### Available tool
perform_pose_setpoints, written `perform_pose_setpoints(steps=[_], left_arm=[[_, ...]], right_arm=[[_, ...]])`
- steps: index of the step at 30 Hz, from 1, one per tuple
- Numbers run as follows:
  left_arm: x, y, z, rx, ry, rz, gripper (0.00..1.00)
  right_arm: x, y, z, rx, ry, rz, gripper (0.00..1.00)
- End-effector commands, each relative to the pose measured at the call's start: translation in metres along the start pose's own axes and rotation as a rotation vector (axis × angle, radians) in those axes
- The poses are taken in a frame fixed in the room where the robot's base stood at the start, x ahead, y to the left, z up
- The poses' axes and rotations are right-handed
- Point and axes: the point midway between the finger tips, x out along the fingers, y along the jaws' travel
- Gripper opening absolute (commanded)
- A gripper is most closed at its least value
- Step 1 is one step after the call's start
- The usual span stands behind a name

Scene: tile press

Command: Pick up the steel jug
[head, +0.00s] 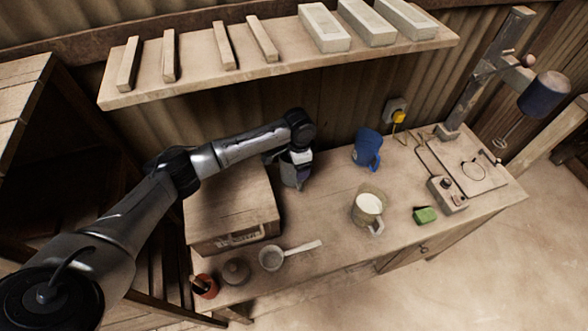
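My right gripper is not in view.
A wooden box (232,205) is at the left. A shelf (280,62) with bars and blocks hangs above. A ladle (285,255) and a green sponge (425,215) lie in front.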

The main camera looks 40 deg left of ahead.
Motion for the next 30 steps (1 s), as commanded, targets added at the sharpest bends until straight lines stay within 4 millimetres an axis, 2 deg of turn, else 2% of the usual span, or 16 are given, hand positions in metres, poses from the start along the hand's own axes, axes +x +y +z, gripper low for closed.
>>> perform_pose_setpoints(steps=[5,15,25,30], left_arm=[[0.009,0.000,-0.001,0.001,0.000,0.001,0.82],[0.049,0.000,-0.004,0.001,0.001,0.001,0.82],[0.054,-0.001,-0.003,0.001,0.001,0.000,0.82],[0.054,-0.001,-0.003,0.001,0.001,0.000,0.68]], right_arm=[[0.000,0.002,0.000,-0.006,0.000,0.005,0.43],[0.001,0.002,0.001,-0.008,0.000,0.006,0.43],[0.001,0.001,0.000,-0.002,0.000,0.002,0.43],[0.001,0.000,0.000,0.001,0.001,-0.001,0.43]])
